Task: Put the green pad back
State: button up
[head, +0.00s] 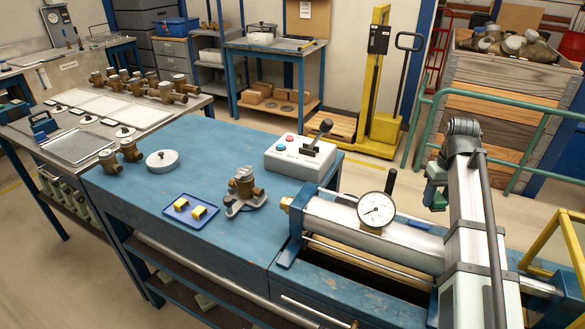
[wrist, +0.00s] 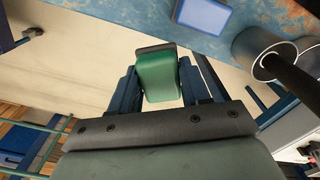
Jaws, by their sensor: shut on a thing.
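The green pad (wrist: 157,78) is between the two dark blue fingers of my gripper (wrist: 158,88) in the wrist view. The gripper is shut on it, and the pad hangs clear of any surface. In the head view my gripper (head: 434,192) is at the right, beyond the steel cylinder and above the floor side of the bench. A flat, empty-looking blue tray (wrist: 203,14) lies on the blue bench at the top of the wrist view.
The steel cylinder (head: 340,226) with a round gauge (head: 376,209) lies between the gripper and the near bench edge. A brass meter (head: 244,187) and a control box (head: 300,157) with a lever stand on the bench. A green railing (head: 423,120) runs behind my arm.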

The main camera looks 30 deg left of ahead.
jog(key=w+a+r+n, duration=0.1)
jog(key=a+r+n, duration=0.1)
jog(key=a, duration=0.9)
jog(key=w+a+r+n, duration=0.1)
jog(key=a+r+n, duration=0.15)
jog(key=a, duration=0.85)
jog(key=n, duration=0.8)
send_over(164, 186)
jog(key=shift+m, duration=0.25)
notch_tip(164, 186, down, 10)
jog(key=shift+w+r, duration=0.1)
jog(key=shift+f, duration=0.2)
jog(key=o, duration=1)
jog(key=shift+r, duration=0.1)
